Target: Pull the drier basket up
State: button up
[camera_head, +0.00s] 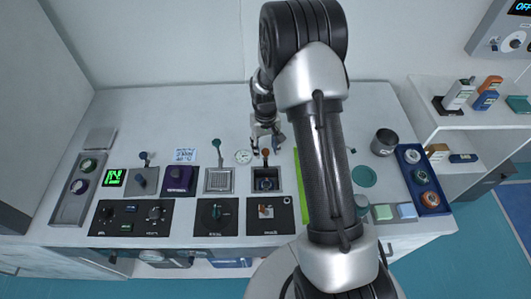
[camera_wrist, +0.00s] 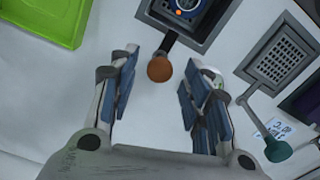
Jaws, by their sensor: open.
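A dark recessed basket unit (camera_head: 278,188) holds a round blue item (camera_head: 266,184) and has a lever with a brown ball knob (camera_head: 265,152). In the wrist view, the brown knob (camera_wrist: 160,69) on its dark lever points towards my gripper (camera_wrist: 160,63). My open gripper (camera_head: 267,143) is over the table just behind this unit. Its two blue-padded fingers are spread either side of the knob, with a gap on both sides. Whether the fingertips are level with the knob is hard to tell. The blue item (camera_wrist: 188,8) is partly cut off at the wrist view's top.
A grille unit (camera_head: 219,180) with a green-knobbed lever (camera_head: 216,143) stands close on the left. A round white dial (camera_head: 243,157) lies between the levers. A bright green tray (camera_head: 305,178) is on the right, partly behind my arm. Control panels (camera_head: 133,217) line the front.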

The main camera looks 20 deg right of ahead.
jog(key=shift+f, duration=1.4)
jog(key=shift+c, duration=0.3)
grip_shut()
